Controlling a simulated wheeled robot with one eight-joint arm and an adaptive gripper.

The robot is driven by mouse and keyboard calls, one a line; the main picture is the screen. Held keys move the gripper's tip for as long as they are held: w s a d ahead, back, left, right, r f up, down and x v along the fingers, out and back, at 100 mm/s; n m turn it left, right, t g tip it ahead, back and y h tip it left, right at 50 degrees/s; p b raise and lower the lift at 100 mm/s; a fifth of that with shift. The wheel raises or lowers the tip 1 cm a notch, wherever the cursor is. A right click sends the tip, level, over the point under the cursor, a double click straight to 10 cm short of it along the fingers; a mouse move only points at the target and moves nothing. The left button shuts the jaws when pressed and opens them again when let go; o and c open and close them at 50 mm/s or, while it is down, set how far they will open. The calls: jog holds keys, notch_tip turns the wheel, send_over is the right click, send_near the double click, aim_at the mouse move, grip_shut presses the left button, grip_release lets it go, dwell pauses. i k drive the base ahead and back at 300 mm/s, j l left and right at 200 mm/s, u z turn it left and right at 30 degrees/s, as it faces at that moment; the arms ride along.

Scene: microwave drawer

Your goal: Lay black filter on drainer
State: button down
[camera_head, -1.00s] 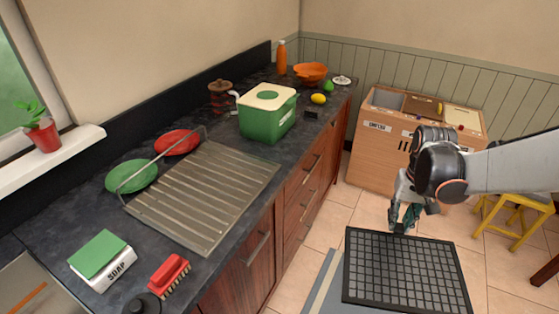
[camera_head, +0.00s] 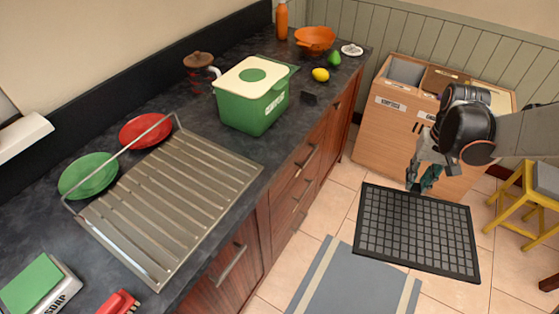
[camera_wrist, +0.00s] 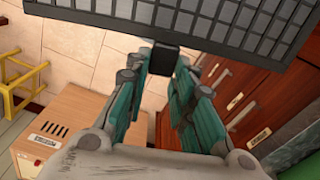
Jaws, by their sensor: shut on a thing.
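The black filter (camera_head: 418,231) is a flat rectangular grid panel. My gripper (camera_head: 424,186) is shut on the tab at its far edge and holds it in the air above the floor, to the right of the counter. In the wrist view my gripper (camera_wrist: 166,62) pinches the small black tab, and the grid of the filter (camera_wrist: 225,22) stretches across the top. The drainer (camera_head: 172,205) is a ribbed metal tray on the counter at left, with a wire rack at its left edge. Its ribbed surface is bare.
A green plate (camera_head: 89,176) and a red plate (camera_head: 146,131) stand by the rack. A green bin (camera_head: 252,95) sits behind the drainer. Soap (camera_head: 40,287) and a red brush (camera_head: 119,302) lie in front. A wooden cabinet (camera_head: 395,135) and a yellow stool (camera_head: 528,205) stand at right.

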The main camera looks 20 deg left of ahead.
aim_at(172, 191)
jog(key=i+u, duration=0.15)
jog(key=u, duration=0.25)
jog(key=i+u, duration=0.1)
jog(key=u, duration=0.25)
jog(key=i+u, duration=0.15)
jog(key=u, duration=0.25)
jog(key=i+l+u, duration=0.1)
jog(key=u, duration=0.25)
